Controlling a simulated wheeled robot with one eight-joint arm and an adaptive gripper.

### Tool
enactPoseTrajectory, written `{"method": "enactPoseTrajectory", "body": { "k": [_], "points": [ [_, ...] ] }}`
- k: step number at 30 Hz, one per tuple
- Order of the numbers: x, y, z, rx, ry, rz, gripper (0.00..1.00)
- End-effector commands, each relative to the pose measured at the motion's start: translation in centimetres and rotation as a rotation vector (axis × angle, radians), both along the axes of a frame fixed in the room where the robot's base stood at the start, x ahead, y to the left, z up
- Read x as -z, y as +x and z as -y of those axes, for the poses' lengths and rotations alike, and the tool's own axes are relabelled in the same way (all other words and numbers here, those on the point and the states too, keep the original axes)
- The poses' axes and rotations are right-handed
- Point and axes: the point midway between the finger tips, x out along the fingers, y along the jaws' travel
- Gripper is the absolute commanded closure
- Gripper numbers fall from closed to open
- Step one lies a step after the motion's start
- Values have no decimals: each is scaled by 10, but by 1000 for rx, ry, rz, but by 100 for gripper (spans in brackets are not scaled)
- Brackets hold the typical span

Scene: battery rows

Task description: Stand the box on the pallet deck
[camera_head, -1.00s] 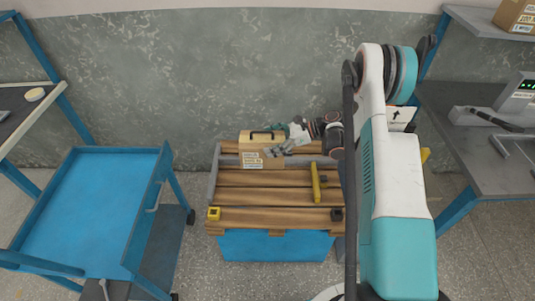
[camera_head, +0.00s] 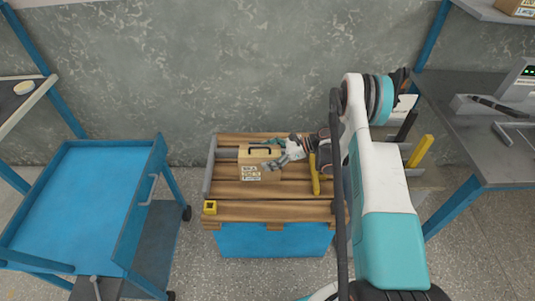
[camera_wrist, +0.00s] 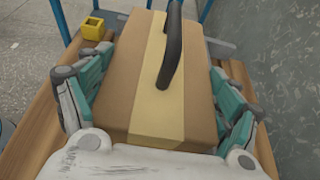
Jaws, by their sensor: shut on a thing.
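The box (camera_head: 261,174) is brown cardboard with a tan tape band, a black handle on top and printed labels on its front face. It is upright over the back left part of the wooden pallet deck (camera_head: 275,208). I cannot tell whether its underside touches the slats. My gripper (camera_head: 280,158) comes from the right and is shut on the box. In the wrist view, the box (camera_wrist: 125,75) sits between the teal finger pads, one on each side, with the handle running along its top.
A yellow hollow block (camera_head: 210,207) is at the deck's front left corner. A yellow bar (camera_head: 313,175) lies right of the box. A grey rail (camera_head: 209,168) edges the left side. A blue cart (camera_head: 85,205) stands left, a grey bench (camera_head: 455,130) right.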

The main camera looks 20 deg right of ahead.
Motion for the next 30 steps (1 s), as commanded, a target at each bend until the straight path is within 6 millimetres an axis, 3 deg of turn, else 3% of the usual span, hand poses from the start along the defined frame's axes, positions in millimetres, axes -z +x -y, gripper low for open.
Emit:
{"method": "enactPoseTrajectory", "body": {
  "k": [9,17,18,20,30],
  "points": [
    [34,0,0,0,4,1,84],
    [38,0,0,0,4,1,84],
    [40,0,0,0,0,0,15],
    [40,0,0,0,0,0,1],
    [40,0,0,0,0,0,0]
  ]
}}
